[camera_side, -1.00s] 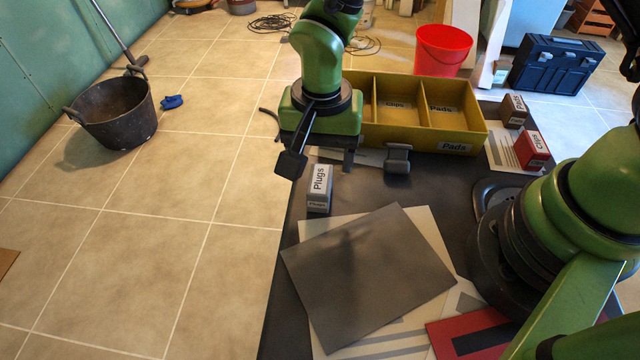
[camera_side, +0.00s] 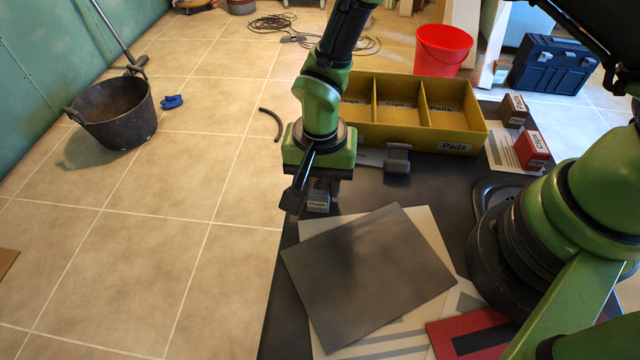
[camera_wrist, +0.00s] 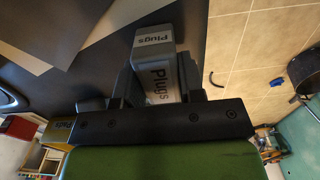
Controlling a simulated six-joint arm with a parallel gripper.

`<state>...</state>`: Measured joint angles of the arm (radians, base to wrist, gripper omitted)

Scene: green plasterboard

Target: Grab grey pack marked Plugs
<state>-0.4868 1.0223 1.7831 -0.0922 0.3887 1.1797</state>
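The grey pack marked Plugs (camera_side: 318,207) stands on the dark table near its left edge. In the side view my gripper (camera_side: 318,187) is lowered over it and hides its upper part. In the wrist view the pack (camera_wrist: 154,43) shows its Plugs labels, on its top and on one side. My gripper (camera_wrist: 158,77) has one finger on each side of the pack, and the fingers look spread around it. Whether either finger touches the pack is hard to see.
A yellow divided bin (camera_side: 455,139) stands behind, with a grey tool-like object (camera_side: 397,160) in front of it. A brown pack (camera_side: 514,110) and a red Clips pack (camera_side: 532,150) stand at right. A flat grey sheet (camera_side: 368,275) lies on papers in front.

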